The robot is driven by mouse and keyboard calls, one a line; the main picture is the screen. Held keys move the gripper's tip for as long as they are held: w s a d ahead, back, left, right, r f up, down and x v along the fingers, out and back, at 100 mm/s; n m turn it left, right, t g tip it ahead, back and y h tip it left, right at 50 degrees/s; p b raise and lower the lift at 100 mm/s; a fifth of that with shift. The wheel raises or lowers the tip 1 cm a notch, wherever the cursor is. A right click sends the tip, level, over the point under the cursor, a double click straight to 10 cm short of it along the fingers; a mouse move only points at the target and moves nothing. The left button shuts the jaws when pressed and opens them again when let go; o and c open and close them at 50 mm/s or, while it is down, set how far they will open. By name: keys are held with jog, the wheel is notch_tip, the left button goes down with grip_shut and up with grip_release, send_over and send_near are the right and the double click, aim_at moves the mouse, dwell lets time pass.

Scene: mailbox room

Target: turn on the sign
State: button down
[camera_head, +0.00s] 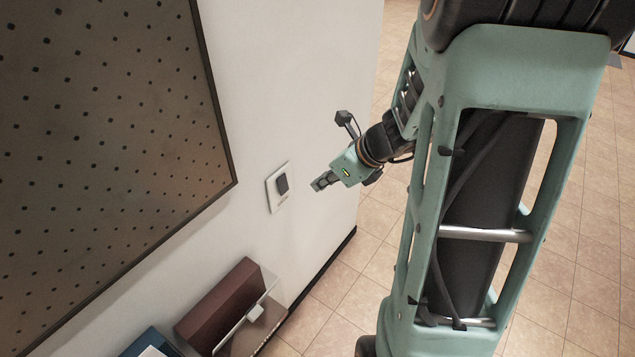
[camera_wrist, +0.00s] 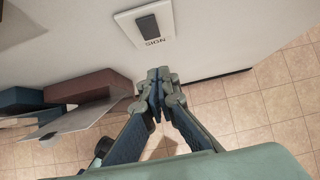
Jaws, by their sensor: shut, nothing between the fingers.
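A white wall switch plate with a dark rocker (camera_head: 282,185) is mounted on the white wall, right of the dotted board. In the wrist view the switch plate (camera_wrist: 121,22) is at the top, with lettering that looks like "SIGN" below the dark rocker. My gripper (camera_head: 318,185) is shut and empty, to the right of the switch and apart from it in the head view. In the wrist view my gripper's fingertips (camera_wrist: 157,80) meet below the plate. The sign itself cannot be made out in either view.
A large dotted board (camera_head: 110,130) with a dark frame hangs on the wall at left. A brown box-like holder (camera_head: 222,300) with a clear panel stands low beneath the switch, beside a blue one (camera_head: 150,343). Tiled floor (camera_head: 345,290) is open at right.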

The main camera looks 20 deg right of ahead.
aim_at(287, 189)
jog(key=shift+w+a+f+b, duration=0.35)
jog(key=shift+w+a+f, duration=0.45)
jog(key=shift+w+f, duration=0.3)
jog(key=shift+w+a+f+b, duration=0.35)
jog(key=shift+w+a+f, duration=0.55)
jog(key=shift+w, duration=0.25)
jog(key=shift+w+a+f+b, duration=0.35)
jog(key=shift+w+a+f, duration=0.4)
jog(key=shift+w+f, duration=0.35)
jog(key=shift+f, duration=0.1)
jog(key=b, duration=0.3)
jog(key=shift+w+a+t, duration=0.15)
jog(key=shift+w+t, duration=0.05)
jog(key=shift+t, duration=0.1)
